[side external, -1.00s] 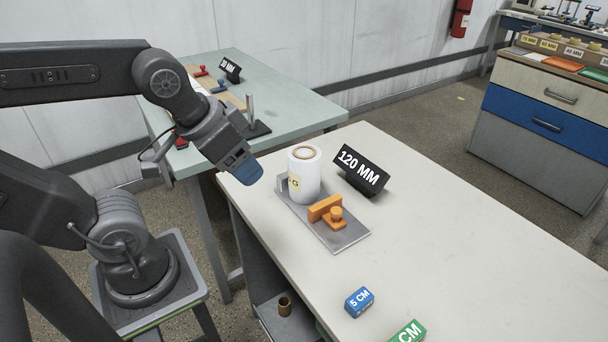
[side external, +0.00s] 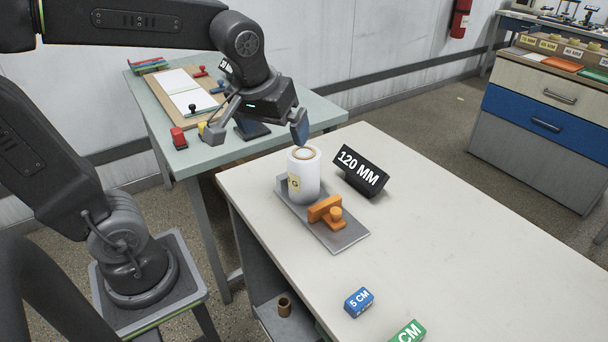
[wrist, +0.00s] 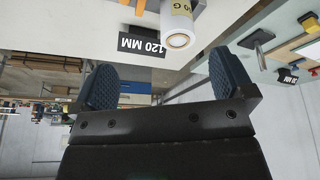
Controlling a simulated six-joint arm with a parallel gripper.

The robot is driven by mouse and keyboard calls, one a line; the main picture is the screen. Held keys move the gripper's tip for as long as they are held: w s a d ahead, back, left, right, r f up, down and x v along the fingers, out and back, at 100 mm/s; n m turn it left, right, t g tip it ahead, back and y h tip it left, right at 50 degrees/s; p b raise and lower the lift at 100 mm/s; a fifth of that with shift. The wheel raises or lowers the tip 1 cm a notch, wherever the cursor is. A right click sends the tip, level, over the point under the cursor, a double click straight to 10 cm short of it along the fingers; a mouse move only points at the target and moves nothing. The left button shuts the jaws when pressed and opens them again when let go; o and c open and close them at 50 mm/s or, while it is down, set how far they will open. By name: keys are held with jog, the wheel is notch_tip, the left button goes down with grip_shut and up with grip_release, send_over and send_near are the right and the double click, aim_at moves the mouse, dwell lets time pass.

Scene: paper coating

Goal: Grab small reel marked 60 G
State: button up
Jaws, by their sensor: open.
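A white reel (side external: 304,178) with a yellow label stands upright on a grey metal plate (side external: 346,238) on the near table. Only the end of its label, "G", reads in the side view. The reel (wrist: 178,22) shows at the top of the wrist view, where "0 G" is legible; the full number is not readable. My gripper (side external: 300,130) is just above and behind the reel, apart from it. In the wrist view my gripper (wrist: 164,82) is open, with nothing between its two blue-grey fingers.
An orange clamp piece (side external: 326,211) sits on the plate in front of the reel. A black "120 MM" sign (side external: 361,172) stands right of it. Blue (side external: 359,302) and green (side external: 407,333) blocks lie near the front edge. The table's right side is clear.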

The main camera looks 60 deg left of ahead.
aim_at(304, 153)
jog(key=w+a+f+n+g+y, duration=0.25)
jog(key=w+a+n, duration=0.4)
jog(key=w, duration=0.45)
jog(key=shift+n+h, duration=0.35)
jog(key=shift+n, duration=0.2)
jog(key=x, duration=0.9)
jog(key=shift+d+f, duration=0.3)
jog(key=shift+d, duration=0.05)
jog(key=shift+x, duration=2.7)
jog(key=shift+d, duration=0.2)
jog(key=c, duration=0.9)
